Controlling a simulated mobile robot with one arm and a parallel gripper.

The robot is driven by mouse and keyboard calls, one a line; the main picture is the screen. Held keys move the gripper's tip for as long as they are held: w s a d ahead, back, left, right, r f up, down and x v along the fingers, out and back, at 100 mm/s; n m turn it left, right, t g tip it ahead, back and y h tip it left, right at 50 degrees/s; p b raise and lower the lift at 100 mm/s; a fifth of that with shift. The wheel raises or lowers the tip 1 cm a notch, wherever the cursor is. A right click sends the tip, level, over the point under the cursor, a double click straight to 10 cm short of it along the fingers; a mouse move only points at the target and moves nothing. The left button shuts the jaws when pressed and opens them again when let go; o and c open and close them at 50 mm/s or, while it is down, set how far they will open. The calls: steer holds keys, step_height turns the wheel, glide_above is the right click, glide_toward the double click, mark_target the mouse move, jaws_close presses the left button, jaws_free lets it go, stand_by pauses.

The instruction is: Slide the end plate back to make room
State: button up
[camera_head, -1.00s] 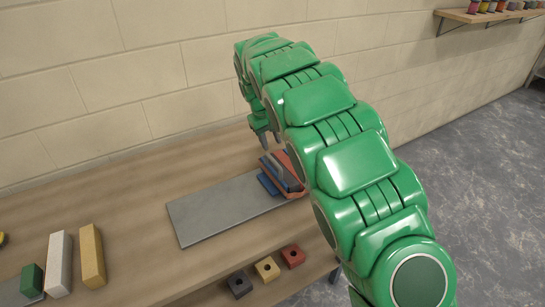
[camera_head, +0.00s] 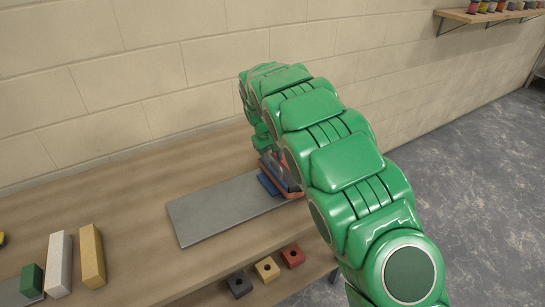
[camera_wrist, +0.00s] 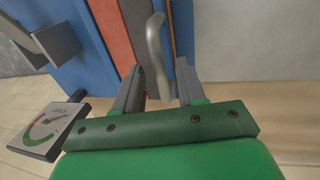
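A stack of upright blue, red and grey plates (camera_head: 268,184) stands at the right end of a flat grey base plate (camera_head: 215,208). In the wrist view a pale curved handle (camera_wrist: 155,55) rises in front of a blue end plate (camera_wrist: 183,28), with a red plate (camera_wrist: 111,35) to its left. My gripper (camera_wrist: 160,88) is open, with one finger on each side of the handle's lower part. I see gaps between the fingers and the handle. In the head view my arm hides the fingertips and much of the stack.
A dial gauge (camera_wrist: 48,130) sits left of my gripper. Dark, yellow and red holed blocks (camera_head: 267,269) lie near the table's front edge. White and yellow bars (camera_head: 91,256) and a green block (camera_head: 32,281) stand at left. The wall is close behind.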

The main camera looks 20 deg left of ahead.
jaws_close()
steer(key=shift+a, duration=0.1)
stand_by(0.3)
steer(key=s+a, duration=1.6)
steer(key=shift+s+a, duration=0.15)
steer(key=shift+s, duration=0.05)
jaws_free()
steer(key=shift+r, duration=0.15)
